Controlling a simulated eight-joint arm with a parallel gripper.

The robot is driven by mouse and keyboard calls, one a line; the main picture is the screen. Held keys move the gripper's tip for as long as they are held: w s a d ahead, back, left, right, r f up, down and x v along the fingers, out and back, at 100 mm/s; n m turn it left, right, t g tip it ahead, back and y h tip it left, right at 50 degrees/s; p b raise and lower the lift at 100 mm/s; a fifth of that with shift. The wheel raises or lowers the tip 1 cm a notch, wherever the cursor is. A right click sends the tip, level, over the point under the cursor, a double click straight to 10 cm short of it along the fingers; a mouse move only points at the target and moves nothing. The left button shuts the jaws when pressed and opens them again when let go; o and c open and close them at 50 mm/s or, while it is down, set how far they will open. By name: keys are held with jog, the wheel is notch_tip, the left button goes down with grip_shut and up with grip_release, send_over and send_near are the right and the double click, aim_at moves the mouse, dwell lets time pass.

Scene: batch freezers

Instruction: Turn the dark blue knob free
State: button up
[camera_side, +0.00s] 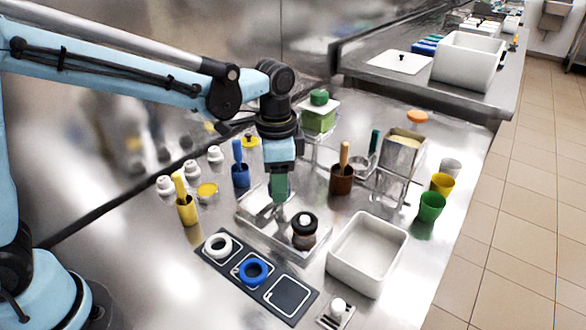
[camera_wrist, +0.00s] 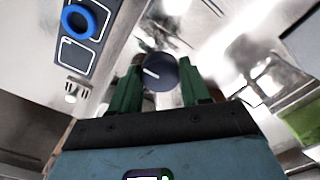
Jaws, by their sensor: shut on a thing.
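The dark blue knob (camera_wrist: 160,72) is round with a white pointer line. In the wrist view it sits between the green fingers of my gripper (camera_wrist: 160,85), which is shut on it. In the side view my gripper (camera_side: 279,197) points down over the pale metal tray (camera_side: 255,229). The knob cannot be made out there, as the fingers hide it. Whether it is still seated on something below is not clear.
A dark mat (camera_side: 260,277) in front holds a white ring (camera_side: 218,245), a blue ring (camera_side: 253,271) and an empty square. An empty white bin (camera_side: 367,253) stands to the right. Cups with coloured handles, including a blue one (camera_side: 240,175), stand close behind and left.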

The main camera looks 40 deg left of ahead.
jog(key=o, duration=1.1)
jog(key=shift+c, duration=0.2)
jog(key=shift+r, duration=0.1)
notch_tip(320, 180, up, 12)
notch_tip(320, 180, down, 12)
jog(key=shift+f, duration=0.1)
dwell(0.5)
dwell(0.4)
